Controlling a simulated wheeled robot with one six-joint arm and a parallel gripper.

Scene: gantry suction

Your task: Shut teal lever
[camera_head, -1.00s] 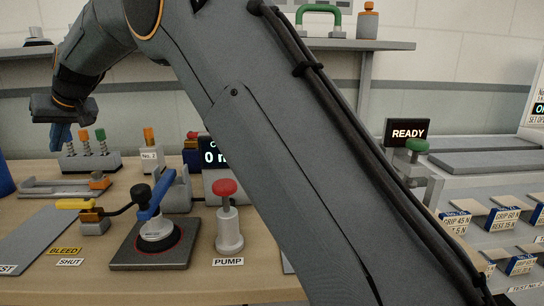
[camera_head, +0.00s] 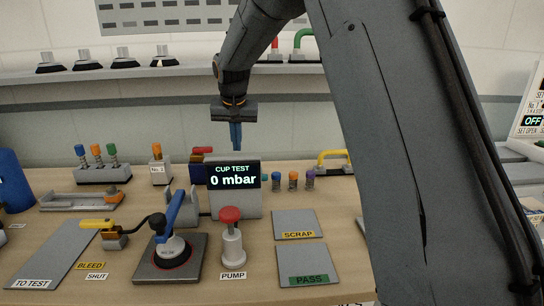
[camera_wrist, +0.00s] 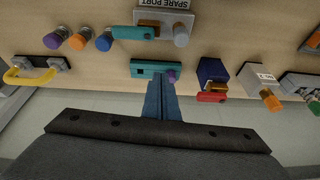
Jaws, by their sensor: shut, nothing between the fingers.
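The teal lever (camera_wrist: 133,33) shows in the wrist view on a brass valve at a grey fitting labelled SPARE PORT (camera_wrist: 163,4). It lies lengthwise across the picture, pointing left. In the head view most of it is hidden behind the CUP TEST display (camera_head: 234,201); a small teal tip (camera_head: 265,178) shows at the display's right edge. My gripper (camera_head: 236,148) is shut and empty, pointing down above and behind the display. Its blue fingers also show in the wrist view (camera_wrist: 161,82), apart from the lever, near a flat teal piece (camera_wrist: 143,71) with a purple knob.
Blue, orange and purple cups (camera_head: 293,182) stand beside the teal tip. A yellow handle (camera_head: 333,157) is at the back right. A red-topped pump (camera_head: 232,240) stands in front of the display.

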